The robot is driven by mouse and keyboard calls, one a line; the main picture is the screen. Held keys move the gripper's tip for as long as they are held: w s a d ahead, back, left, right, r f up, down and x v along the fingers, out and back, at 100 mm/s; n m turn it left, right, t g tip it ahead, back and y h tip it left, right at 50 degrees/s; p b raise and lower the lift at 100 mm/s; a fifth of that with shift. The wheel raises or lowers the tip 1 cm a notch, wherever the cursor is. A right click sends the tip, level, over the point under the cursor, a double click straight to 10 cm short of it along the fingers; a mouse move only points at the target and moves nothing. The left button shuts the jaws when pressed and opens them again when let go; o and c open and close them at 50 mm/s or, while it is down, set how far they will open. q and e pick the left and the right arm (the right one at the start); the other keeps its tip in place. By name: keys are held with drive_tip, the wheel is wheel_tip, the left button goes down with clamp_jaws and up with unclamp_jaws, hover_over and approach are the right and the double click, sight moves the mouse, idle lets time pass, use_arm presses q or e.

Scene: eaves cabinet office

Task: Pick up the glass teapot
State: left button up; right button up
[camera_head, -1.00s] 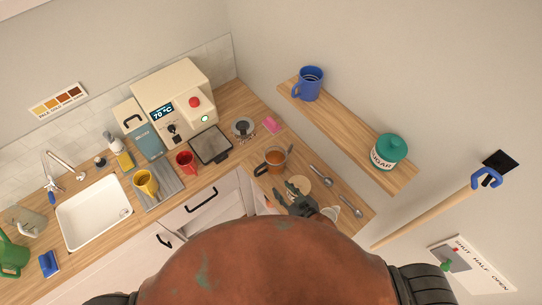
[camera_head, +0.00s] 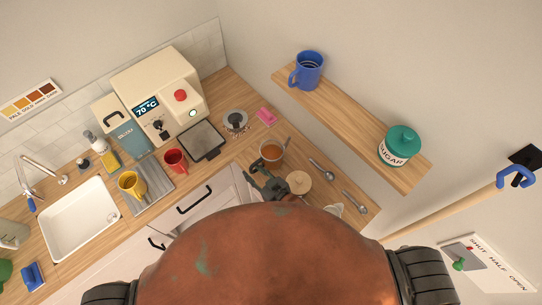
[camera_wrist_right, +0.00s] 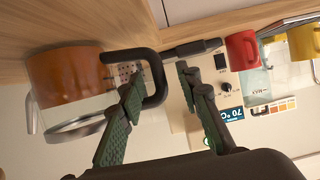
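The glass teapot (camera_head: 271,152) holds amber tea and stands on the wooden counter, right of centre in the head view. In the right wrist view the teapot (camera_wrist_right: 65,85) is at the left, with its black handle (camera_wrist_right: 157,75) reaching toward the middle. My right gripper (camera_head: 258,172) is beside the teapot on its handle side. In the wrist view my right gripper (camera_wrist_right: 160,75) is open, with the handle's upright part in the picture between its fingertips. I cannot tell whether a finger touches it. My left gripper is not in view.
A round wooden disc (camera_head: 298,183) lies close to the right gripper. Spoons (camera_head: 322,168) lie right of the teapot. A red mug (camera_head: 175,160), a dark tray (camera_head: 202,140) and a pink block (camera_head: 266,116) are on the counter. A shelf (camera_head: 350,125) hangs above at right.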

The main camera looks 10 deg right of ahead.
drive_tip(key=shift+x, duration=1)
clamp_jaws()
drive_tip(key=shift+r, duration=0.1)
